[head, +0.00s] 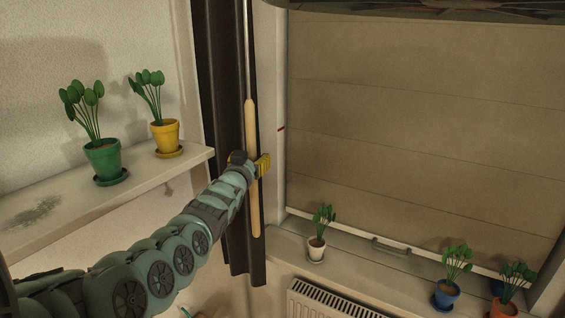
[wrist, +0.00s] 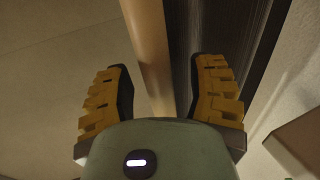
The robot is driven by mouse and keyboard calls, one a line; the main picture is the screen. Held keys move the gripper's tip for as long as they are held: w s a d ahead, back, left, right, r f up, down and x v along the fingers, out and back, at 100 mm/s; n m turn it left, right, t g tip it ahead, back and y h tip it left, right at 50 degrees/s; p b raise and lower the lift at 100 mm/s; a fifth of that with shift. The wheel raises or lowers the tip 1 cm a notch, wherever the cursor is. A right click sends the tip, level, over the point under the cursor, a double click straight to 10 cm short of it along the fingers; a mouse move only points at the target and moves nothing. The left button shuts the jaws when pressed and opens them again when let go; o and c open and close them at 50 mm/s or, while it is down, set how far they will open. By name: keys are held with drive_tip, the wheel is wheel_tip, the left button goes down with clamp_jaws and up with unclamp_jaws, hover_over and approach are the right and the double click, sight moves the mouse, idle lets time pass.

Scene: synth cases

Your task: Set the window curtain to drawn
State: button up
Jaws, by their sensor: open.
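The dark curtain (head: 218,80) hangs gathered in a narrow bundle at the left side of the window. A pale wooden wand (head: 250,125) hangs upright in front of it from a thin rod. My gripper (head: 262,166) is at the wand's middle. In the wrist view the open yellow fingers of my gripper (wrist: 160,90) stand on either side of the wand (wrist: 147,40), with gaps visible. The curtain (wrist: 212,35) shows behind the right finger. A beige blind (head: 420,130) covers the window, down to a pale bar near the sill.
A shelf (head: 60,228) on the left holds a green pot (head: 103,158) and a yellow pot (head: 166,136) with plants. The window sill (head: 350,262) carries a white pot (head: 316,249), a blue pot (head: 446,294) and an orange pot (head: 503,304). A radiator (head: 325,302) is below.

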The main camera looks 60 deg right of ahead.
drive_tip(key=shift+s+d+r, duration=0.1)
drive_tip(key=shift+d+r, duration=0.1)
drive_tip(key=shift+d, duration=0.05)
drive_tip(key=shift+c, duration=0.2)
drive_tip(key=shift+a, duration=0.1)
clamp_jaws()
